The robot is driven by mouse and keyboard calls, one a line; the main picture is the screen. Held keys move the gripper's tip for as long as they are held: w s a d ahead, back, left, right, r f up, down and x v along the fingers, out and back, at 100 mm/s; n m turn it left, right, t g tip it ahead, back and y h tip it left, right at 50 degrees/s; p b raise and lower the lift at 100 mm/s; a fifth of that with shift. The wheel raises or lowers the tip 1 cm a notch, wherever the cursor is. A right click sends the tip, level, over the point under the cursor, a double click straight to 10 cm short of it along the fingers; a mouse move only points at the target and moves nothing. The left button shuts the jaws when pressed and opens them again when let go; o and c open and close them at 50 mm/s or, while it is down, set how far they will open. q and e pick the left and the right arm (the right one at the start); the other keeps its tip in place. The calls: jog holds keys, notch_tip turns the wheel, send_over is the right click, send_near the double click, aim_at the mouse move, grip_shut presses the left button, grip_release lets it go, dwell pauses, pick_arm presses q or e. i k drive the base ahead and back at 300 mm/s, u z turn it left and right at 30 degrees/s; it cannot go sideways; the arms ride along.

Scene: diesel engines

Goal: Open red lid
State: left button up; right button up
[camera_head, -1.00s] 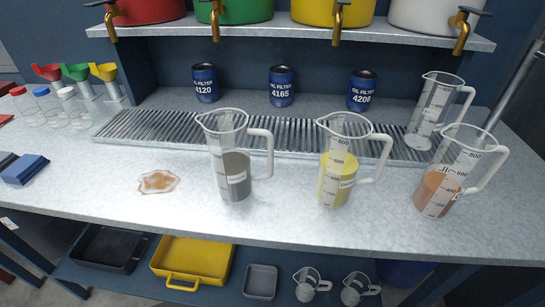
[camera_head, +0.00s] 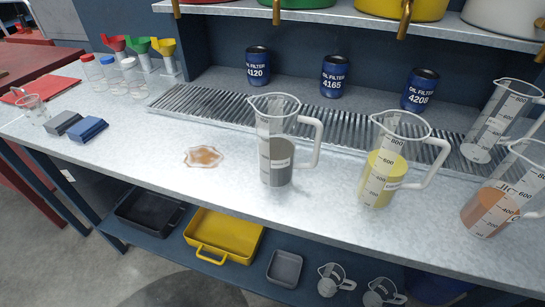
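A small clear bottle with a red lid (camera_head: 87,58) stands at the back left of the grey workbench (camera_head: 130,150). Its lid appears to be on. To its right stand a similar bottle with a blue lid (camera_head: 107,60) and one with a white lid (camera_head: 128,63). Neither of my grippers shows in the head view.
Red, green and yellow funnels (camera_head: 138,45) stand behind the bottles. Grey and blue blocks (camera_head: 88,129) and a small clear beaker (camera_head: 33,108) lie in front. An amber puddle (camera_head: 203,157) marks the bench. Jugs, including a grey-filled one (camera_head: 276,160), stand right.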

aim_at(49, 86)
jog(key=k, duration=0.5)
jog(key=u, duration=1)
jog(key=i, duration=0.45)
jog(key=u, duration=0.5)
